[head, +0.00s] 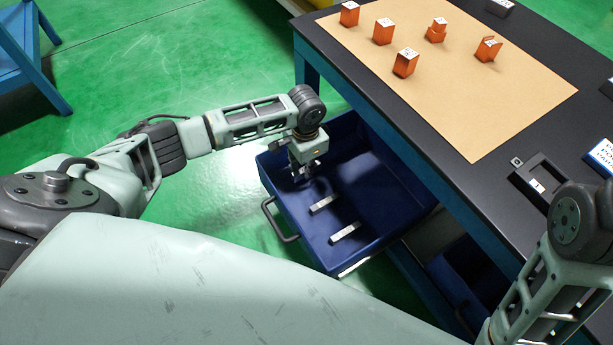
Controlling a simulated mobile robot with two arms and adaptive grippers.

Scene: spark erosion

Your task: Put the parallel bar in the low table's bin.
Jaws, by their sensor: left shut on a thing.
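Two pale metal parallel bars, a farther one (323,204) and a nearer one (345,232), lie in an open dark blue drawer (405,212) under the worktable. No low table's bin can be made out. My right arm shows at the lower right, but its gripper is out of view.
The worktable (405,153) has a black top with a tan mat (475,105) bearing several orange blocks. The drawer's handle (275,222) faces left. A second blue drawer (468,275) sits at lower right. A blue stand (30,62) is at upper left; green floor between is clear.

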